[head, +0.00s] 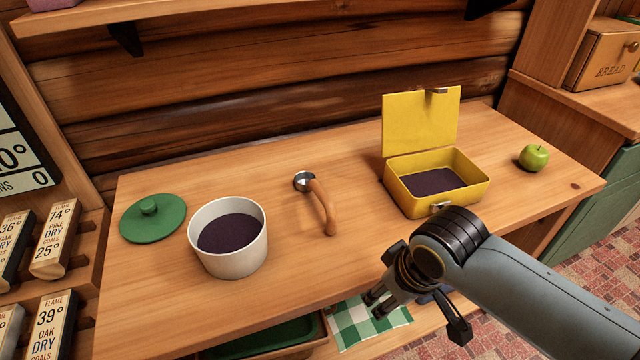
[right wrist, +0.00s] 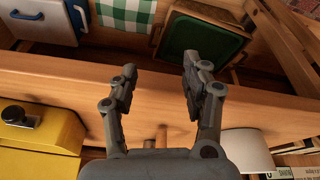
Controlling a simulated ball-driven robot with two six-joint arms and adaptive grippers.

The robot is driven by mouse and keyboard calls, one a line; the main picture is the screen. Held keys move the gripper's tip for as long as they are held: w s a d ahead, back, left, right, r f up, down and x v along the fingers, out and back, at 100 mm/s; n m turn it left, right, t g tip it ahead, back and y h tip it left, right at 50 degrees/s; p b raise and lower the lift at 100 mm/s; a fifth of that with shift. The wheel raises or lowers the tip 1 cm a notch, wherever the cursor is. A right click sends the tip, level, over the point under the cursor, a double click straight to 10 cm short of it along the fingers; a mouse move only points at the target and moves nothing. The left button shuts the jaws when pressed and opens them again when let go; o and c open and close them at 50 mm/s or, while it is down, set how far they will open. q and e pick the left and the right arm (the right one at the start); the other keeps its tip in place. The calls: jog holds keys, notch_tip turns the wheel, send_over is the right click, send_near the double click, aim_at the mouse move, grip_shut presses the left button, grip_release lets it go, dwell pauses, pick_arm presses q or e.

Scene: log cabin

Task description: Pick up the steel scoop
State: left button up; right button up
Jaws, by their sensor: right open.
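The steel scoop (head: 322,207) lies near the middle of the wooden counter, between a white pot and a yellow lunch box. Its round steel bowl is toward the back and its curved wooden handle points to the front. In the right wrist view, a short piece of the wooden handle (right wrist: 161,136) shows, with the rest hidden behind my gripper. My right gripper (head: 415,316) is open and empty at the counter's front edge, to the right and front of the scoop, apart from it. Its two spread fingers also show in the right wrist view (right wrist: 158,72). My left gripper is not in view.
The white pot (head: 228,262) with dark contents and a green lid (head: 152,222) stand left. The open yellow lunch box (head: 408,203) and a green apple (head: 534,158) are right. A checked cloth (head: 365,325) and a green-lined tray (head: 265,338) lie below the counter.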

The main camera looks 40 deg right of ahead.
jog(key=w+r+p, duration=0.1)
jog(key=w+r, duration=0.2)
jog(key=r, duration=0.2)
jog(key=m+t+y+p, duration=0.1)
jog(key=m+t+p, duration=0.1)
jog(key=m+p, duration=0.1)
send_near(321, 188)
jog(key=f, duration=0.1)
jog(key=shift+m, duration=0.3)
jog(key=b+x, duration=0.1)
jog(key=x, duration=0.3)
jog(key=shift+w+d+f, duration=0.1)
jog(key=shift+w+f, duration=0.05)
jog(key=shift+f, duration=0.15)
jog(key=x, duration=0.3)
jog(key=b+x, duration=0.1)
jog(key=x, duration=0.2)
jog(key=shift+w+r, duration=0.15)
jog(key=shift+w, duration=0.1)
grip_shut()
